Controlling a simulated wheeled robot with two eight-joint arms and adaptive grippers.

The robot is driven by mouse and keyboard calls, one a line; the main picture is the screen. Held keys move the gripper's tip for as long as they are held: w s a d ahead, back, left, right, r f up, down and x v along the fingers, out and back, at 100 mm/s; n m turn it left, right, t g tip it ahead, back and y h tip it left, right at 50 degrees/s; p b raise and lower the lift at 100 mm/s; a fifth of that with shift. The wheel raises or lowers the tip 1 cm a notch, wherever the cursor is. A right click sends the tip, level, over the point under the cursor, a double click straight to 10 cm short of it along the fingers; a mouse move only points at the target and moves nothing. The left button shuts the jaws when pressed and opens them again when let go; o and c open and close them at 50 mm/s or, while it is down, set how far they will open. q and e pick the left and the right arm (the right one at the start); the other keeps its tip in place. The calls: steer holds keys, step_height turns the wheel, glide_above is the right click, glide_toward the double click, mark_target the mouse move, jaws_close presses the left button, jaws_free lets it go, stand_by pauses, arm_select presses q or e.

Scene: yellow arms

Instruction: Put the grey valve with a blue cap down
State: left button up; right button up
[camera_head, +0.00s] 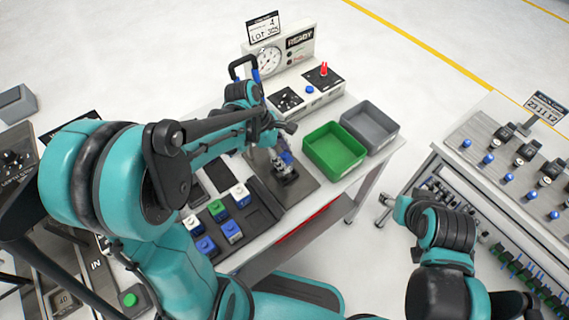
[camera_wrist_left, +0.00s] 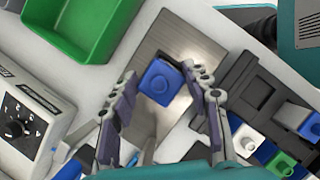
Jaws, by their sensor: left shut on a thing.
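The grey valve's blue cap (camera_wrist_left: 161,82) shows between the two fingers of my left gripper (camera_wrist_left: 165,98) in the left wrist view. The left gripper is shut on the valve. The valve is over a bare metal plate (camera_wrist_left: 190,38); its grey body is mostly hidden below the cap, and I cannot tell whether it touches the plate. In the head view my left gripper (camera_head: 281,150) points down over the same plate (camera_head: 302,181). My right gripper (camera_head: 387,204) hangs at the right, away from the bench; its finger opening is unclear.
A green bin (camera_head: 334,149) and a grey bin (camera_head: 370,127) stand right of the plate. A dark rack (camera_head: 262,214) and several capped valves lie on the left side. A control box with a gauge (camera_head: 268,60) stands at the back. Another bench (camera_head: 480,125) is at the right.

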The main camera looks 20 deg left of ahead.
arm_select(q)
step_height(320, 180, down, 4)
steer(key=shift+r+b, duration=0.2)
steer(key=shift+b, duration=0.4)
steer(key=shift+r, duration=0.1)
steer(key=shift+f, duration=0.2)
steer(key=o, duration=1.2)
steer(key=shift+r, duration=0.15)
